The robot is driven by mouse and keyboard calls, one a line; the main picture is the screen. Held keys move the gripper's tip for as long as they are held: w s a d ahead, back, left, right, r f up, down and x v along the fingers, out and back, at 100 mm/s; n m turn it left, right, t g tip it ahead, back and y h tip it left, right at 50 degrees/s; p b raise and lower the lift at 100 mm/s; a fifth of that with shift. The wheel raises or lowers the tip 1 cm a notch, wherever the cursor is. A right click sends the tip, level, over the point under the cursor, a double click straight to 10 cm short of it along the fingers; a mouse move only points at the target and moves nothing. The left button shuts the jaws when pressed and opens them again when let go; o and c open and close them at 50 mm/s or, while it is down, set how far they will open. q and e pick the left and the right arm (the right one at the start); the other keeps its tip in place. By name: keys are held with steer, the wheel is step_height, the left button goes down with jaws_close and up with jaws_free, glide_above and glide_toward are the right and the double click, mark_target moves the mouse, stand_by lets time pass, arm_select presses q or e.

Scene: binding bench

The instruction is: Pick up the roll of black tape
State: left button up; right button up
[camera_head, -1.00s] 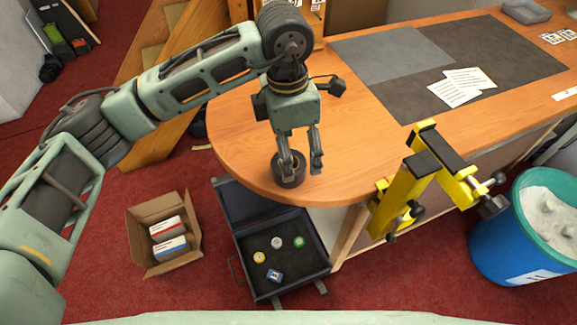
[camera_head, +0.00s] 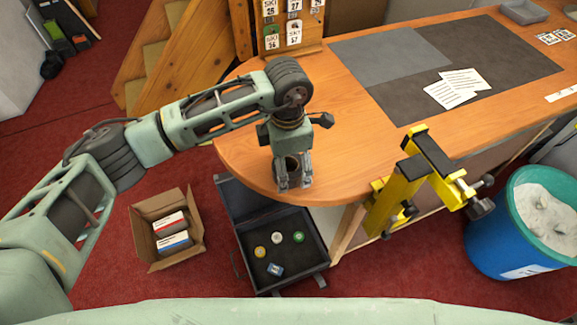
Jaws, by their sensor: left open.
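The roll of black tape (camera_head: 292,171) sits on the wooden bench top near its rounded front left end. It is partly hidden behind the fingers of my left gripper (camera_head: 295,186). My left gripper points down with its fingers apart, right at the roll. I cannot tell whether the fingers touch it. My right gripper is not in view.
Below the bench edge an open black case (camera_head: 240,203) holds several small round items. A cardboard box (camera_head: 148,212) stands left of it. A yellow clamp (camera_head: 395,195) is on the bench's front edge, with a blue bin (camera_head: 495,240) further right. Papers (camera_head: 458,88) lie on a dark mat.

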arm_select(q)
steer(key=c, duration=1.3)
steer(key=shift+r, duration=0.15)
